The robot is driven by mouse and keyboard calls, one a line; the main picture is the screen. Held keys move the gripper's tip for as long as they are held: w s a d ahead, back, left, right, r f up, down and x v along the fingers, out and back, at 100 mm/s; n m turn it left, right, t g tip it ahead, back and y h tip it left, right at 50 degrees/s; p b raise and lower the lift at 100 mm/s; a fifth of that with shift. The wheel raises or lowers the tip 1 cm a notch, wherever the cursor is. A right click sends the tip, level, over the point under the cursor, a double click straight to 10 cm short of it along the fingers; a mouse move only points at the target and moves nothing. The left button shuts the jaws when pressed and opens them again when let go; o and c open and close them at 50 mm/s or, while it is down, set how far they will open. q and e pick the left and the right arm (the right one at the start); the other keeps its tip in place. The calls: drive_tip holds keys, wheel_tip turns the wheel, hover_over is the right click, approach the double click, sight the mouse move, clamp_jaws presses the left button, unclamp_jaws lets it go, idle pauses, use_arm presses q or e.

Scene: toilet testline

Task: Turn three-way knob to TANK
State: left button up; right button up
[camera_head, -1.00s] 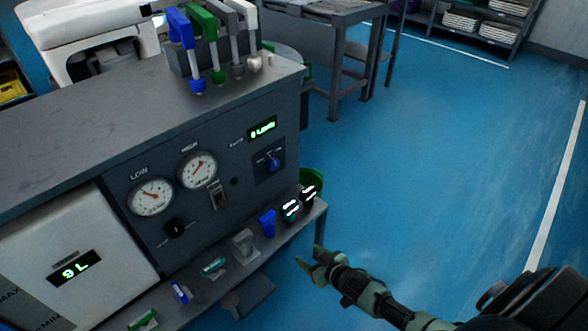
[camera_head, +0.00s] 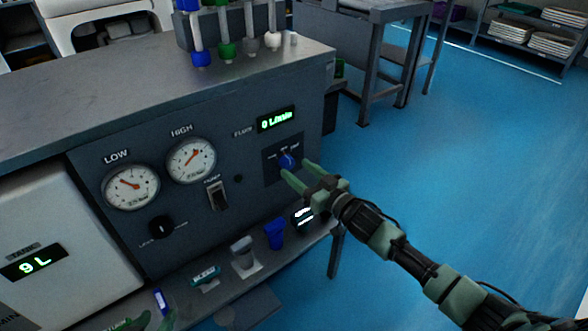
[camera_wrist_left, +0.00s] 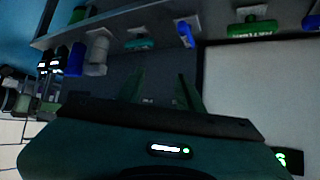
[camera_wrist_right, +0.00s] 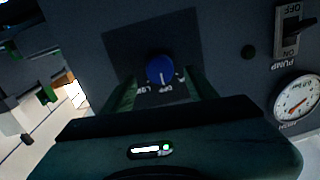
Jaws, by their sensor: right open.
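The blue three-way knob (camera_head: 288,161) sits on a dark square plate on the grey panel, below the green flow display. Its small labels are hard to read. My right gripper (camera_head: 299,171) is open, with its fingertips close to the knob at its lower right. In the right wrist view the knob (camera_wrist_right: 160,70) lies ahead between the two spread fingers (camera_wrist_right: 163,88); I cannot tell whether they touch it. My left gripper (camera_wrist_left: 162,90) is open and empty, facing the panel below the shelf items.
Two gauges (camera_head: 131,187), a pump switch (camera_head: 217,195) and a black knob (camera_head: 161,226) are on the same panel. Small labelled items, including a blue one (camera_head: 275,233), stand on the ledge below. Blue floor is clear on the right.

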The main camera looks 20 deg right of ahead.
sight(287, 163)
use_arm(q)
drive_tip(key=shift+w+d+r+t+h, duration=0.2)
drive_tip(key=shift+w+d+r+t, duration=0.1)
drive_tip(key=shift+w+r+t, duration=0.3)
drive_tip(key=shift+w+d+r+t+h, duration=0.25)
drive_tip(key=shift+w+r+t, duration=0.15)
drive_tip(key=shift+w+r, duration=0.3)
use_arm(e)
drive_tip(key=shift+x, duration=1.35)
use_arm(q)
drive_tip(key=shift+s, duration=0.1)
